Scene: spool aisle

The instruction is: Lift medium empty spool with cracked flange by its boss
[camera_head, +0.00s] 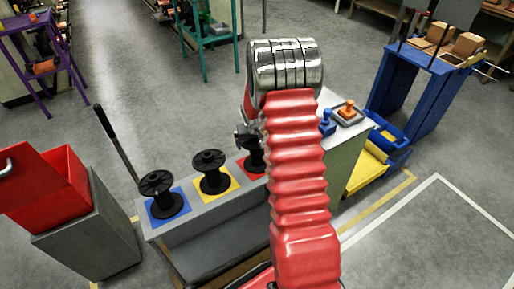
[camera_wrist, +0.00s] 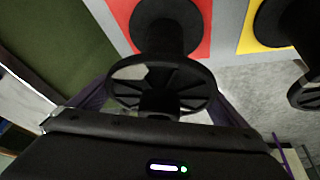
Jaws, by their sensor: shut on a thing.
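Three black spools stand in a row on coloured squares. The spool on the red square (camera_head: 252,162) is partly hidden behind my arm in the head view. In the wrist view its spoked upper flange (camera_wrist: 135,78) is close, with its lower flange over the red square (camera_wrist: 204,38). My gripper (camera_wrist: 160,108) is shut at the middle of that upper flange, on the boss, which is mostly hidden by the gripper body. I cannot tell whether the spool is clear of the square, and I cannot make out a crack. Spools on the yellow (camera_head: 211,170) and blue (camera_head: 159,193) squares stand upright.
The grey bench (camera_head: 190,231) carries the squares. A blue object (camera_head: 327,123) and an orange one (camera_head: 347,109) sit at its far end. A red bin (camera_head: 65,177) stands left; yellow and blue bins (camera_head: 366,172) and a blue table (camera_head: 417,60) stand right. Floor behind is open.

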